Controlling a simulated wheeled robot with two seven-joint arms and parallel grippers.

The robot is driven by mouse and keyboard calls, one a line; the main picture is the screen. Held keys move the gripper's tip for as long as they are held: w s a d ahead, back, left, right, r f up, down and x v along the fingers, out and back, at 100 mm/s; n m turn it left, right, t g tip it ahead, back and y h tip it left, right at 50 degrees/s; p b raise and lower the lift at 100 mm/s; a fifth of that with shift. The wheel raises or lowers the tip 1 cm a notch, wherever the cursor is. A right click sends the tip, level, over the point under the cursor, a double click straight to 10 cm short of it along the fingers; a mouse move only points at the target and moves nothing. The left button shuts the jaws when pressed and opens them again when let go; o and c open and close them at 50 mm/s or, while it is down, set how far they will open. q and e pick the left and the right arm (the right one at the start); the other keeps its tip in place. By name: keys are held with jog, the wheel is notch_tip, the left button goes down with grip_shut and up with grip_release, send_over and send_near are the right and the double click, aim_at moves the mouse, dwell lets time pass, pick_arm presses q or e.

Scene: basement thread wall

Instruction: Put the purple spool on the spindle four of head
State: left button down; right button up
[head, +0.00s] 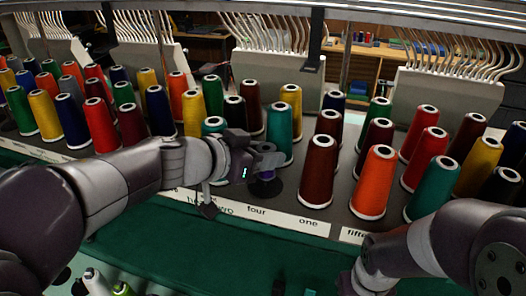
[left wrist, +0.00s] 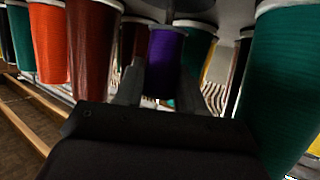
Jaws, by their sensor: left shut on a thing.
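The purple spool (left wrist: 166,62) is between the two fingers of my left gripper (left wrist: 160,88) in the left wrist view, and the gripper is shut on it. In the head view my left gripper (head: 268,160) is at the front row of the rack, above the label strip near the word "four" (head: 257,211). There the purple spool (head: 266,176) is mostly hidden by the gripper, over a dark round base. I cannot tell whether it is seated on the spindle or held just above.
A teal spool (head: 279,135) stands close behind my left gripper, and a dark red spool (head: 318,170) stands to its right. An orange spool (head: 374,182) is farther right. Spools crowd the rack behind. The green surface (head: 200,255) in front is mostly clear.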

pick_arm(q)
jog(key=shift+s+f, duration=0.1)
jog(key=shift+s, duration=0.2)
jog(key=shift+w+d, duration=0.1)
jog(key=shift+w, duration=0.2)
jog(key=shift+s+a+p, duration=0.25)
jog(key=shift+p, duration=0.15)
pick_arm(e)
jog(key=shift+s+r, duration=0.3)
pick_arm(q)
jog(key=shift+f, duration=0.15)
pick_arm(e)
jog(key=shift+f, duration=0.15)
pick_arm(q)
jog(key=shift+f+b, duration=0.65)
jog(key=shift+f, duration=0.05)
jog(key=c, duration=0.6)
grip_release()
pick_arm(e)
jog(key=shift+f, duration=0.45)
